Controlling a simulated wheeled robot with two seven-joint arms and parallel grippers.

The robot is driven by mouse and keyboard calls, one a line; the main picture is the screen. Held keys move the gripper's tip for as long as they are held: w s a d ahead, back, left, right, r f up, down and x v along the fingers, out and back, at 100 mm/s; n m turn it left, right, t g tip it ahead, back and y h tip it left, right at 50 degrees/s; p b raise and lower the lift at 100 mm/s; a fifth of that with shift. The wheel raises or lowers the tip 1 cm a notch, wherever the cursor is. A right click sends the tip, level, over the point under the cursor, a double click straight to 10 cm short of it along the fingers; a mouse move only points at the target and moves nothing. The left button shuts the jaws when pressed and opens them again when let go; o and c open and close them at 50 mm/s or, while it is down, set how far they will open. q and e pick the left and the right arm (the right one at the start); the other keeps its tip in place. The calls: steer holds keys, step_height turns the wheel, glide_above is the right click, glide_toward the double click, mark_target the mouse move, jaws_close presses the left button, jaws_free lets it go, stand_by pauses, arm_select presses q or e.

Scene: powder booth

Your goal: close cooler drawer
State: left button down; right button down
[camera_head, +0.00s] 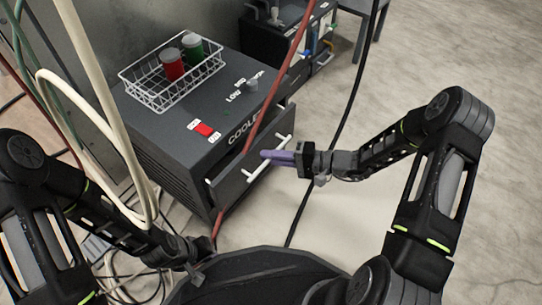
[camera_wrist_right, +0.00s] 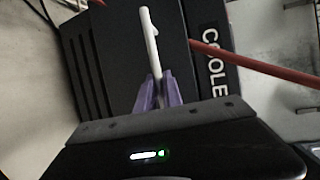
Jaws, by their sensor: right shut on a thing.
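The dark grey cooler (camera_head: 185,125) stands at the upper left with its "COOLER" lettering along the top edge. Its drawer (camera_head: 230,188) faces right and its front appears to stand out a little from the body. The white bar handle (camera_head: 262,160) runs along the drawer front and also shows in the right wrist view (camera_wrist_right: 150,35). My right gripper (camera_head: 268,155) has purple fingers that are shut on the handle; they also show in the wrist view (camera_wrist_right: 155,92). My left gripper (camera_head: 195,250) is low at the left, away from the drawer; its jaws are not clear.
A white wire basket (camera_head: 150,98) with a red cup (camera_head: 172,65) and a green cup (camera_head: 193,47) sits on the cooler. A red hose (camera_head: 275,90) crosses in front of the drawer. Pale hoses (camera_head: 110,100) hang at the left.

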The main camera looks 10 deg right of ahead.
stand_by(0.3)
steer(key=w+a, duration=0.2)
steer(key=w, duration=0.1)
steer(key=shift+w+a, duration=0.2)
steer(key=shift+a, duration=0.2)
steer(key=shift+w, duration=0.1)
steer(key=c, duration=1.8)
jaws_free()
steer(key=shift+a, duration=0.15)
steer(key=shift+o, duration=0.2)
steer(key=shift+r, duration=0.1)
steer(key=p, duration=0.3)
glide_toward(258, 149)
step_height(258, 149, down, 2)
steer(key=w+a, duration=0.1)
steer(key=w, duration=0.1)
steer(key=shift+w+a+f, duration=0.1)
steer(key=shift+a+f, duration=0.15)
